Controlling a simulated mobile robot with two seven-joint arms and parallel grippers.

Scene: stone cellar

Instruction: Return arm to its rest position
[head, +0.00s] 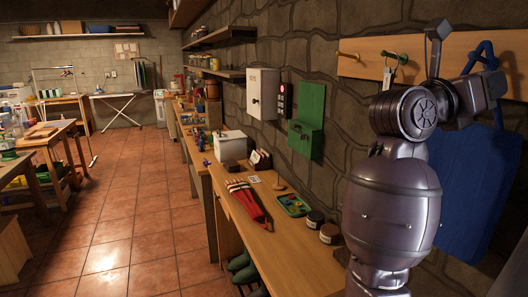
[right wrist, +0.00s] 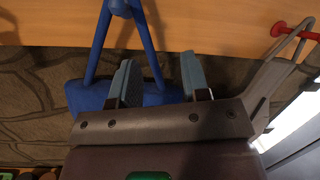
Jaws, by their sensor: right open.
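My right arm stands large at the right of the head view, bent up towards the wall. Its gripper (head: 492,82) is at the far right by the peg rail, partly hidden by the arm's own links. In the right wrist view my right gripper (right wrist: 158,78) has its two fingers apart with nothing held between them. A blue bag (head: 475,190) hangs by its straps from the rail, and it also shows behind the fingers in the right wrist view (right wrist: 85,97). I cannot tell whether the fingers touch it. My left gripper is not in view.
The wooden peg rail (head: 450,62) carries a green peg with a tag (head: 388,76) and a yellow peg. The tiled floor (head: 130,225) at left is clear.

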